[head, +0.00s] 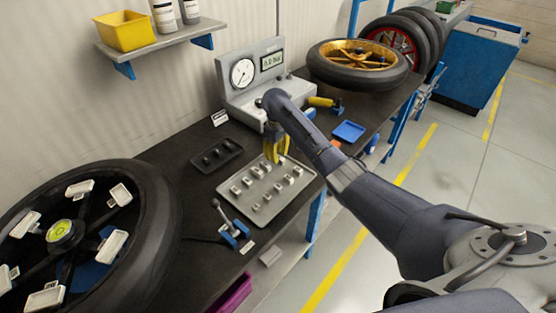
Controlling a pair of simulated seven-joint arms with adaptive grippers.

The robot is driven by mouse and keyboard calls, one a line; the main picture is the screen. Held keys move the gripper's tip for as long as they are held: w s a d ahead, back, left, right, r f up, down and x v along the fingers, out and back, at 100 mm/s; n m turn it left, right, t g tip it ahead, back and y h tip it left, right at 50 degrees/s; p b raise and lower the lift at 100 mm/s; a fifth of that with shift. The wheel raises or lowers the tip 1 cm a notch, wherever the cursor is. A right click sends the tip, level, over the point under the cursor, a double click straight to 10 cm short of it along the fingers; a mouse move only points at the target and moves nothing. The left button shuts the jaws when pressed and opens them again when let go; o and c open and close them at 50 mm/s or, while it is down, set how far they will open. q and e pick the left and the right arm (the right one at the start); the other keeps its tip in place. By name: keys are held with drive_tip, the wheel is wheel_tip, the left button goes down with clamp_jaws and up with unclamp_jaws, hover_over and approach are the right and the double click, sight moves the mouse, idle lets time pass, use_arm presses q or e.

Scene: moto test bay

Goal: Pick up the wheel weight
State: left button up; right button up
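Several small silver blocks, which look like wheel weights (248,181), stand in rows on a grey metal tray (289,197) on the dark bench. My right gripper (276,156) has yellow fingers and points down over the back edge of this tray. The fingers are small and partly overlapped by the arm, so I cannot tell whether they are open or hold anything. Which single weight is meant cannot be told. My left gripper is not in view.
A black tray (204,162) with small dark pieces lies left of the grey tray. A blue clamp with a lever (231,233) stands in front. A large wheel (165,215) fills the left.

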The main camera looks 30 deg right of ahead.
drive_tip(key=shift+f, duration=0.9)
clamp_jaws()
drive_tip(key=shift+r, duration=0.15)
